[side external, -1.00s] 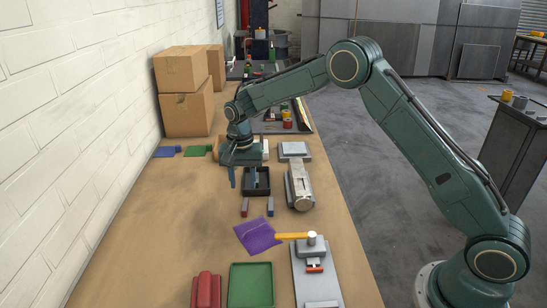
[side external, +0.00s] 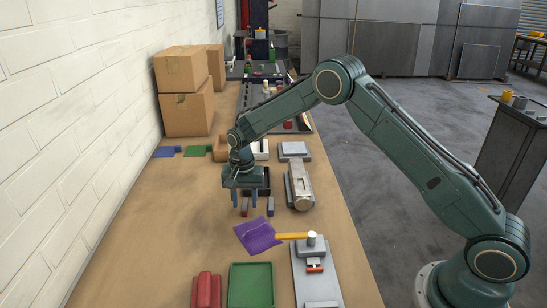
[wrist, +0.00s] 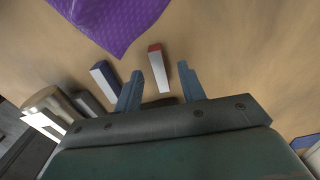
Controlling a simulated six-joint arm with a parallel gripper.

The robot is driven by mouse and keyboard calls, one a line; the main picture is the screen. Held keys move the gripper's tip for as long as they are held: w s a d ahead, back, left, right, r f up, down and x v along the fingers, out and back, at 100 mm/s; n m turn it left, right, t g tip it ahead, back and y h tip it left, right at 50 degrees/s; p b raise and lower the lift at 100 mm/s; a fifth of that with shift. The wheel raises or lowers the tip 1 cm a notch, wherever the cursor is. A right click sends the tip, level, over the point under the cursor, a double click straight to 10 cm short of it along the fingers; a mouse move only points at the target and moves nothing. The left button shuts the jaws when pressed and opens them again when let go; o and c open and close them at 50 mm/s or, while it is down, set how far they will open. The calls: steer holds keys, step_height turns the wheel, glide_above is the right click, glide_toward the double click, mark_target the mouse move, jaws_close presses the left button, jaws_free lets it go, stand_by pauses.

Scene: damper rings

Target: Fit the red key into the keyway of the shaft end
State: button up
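My gripper (side external: 245,203) is open and empty, pointing down, with its two blue-grey fingers spread. The red key (side external: 244,209) is a small bar on the bench. In the wrist view the red key (wrist: 159,72) shows between the open fingertips (wrist: 159,80), with a red end and a pale face. I cannot tell how far the tips are above it. The grey metal shaft (side external: 300,190) lies on its rest to the right of my gripper, and its rounded end shows in the wrist view (wrist: 48,104). I cannot make out the keyway.
A blue key (side external: 270,208) lies right of the red one. A dark tray (side external: 266,182) is partly hidden behind my gripper. The bench left of the keys is clear.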

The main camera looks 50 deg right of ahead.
mark_target(245, 204)
steer(key=shift+f, duration=0.35)
jaws_close()
steer(key=shift+r, duration=0.1)
stand_by(0.3)
step_height(245, 204, up, 20)
stand_by(0.8)
stand_by(0.5)
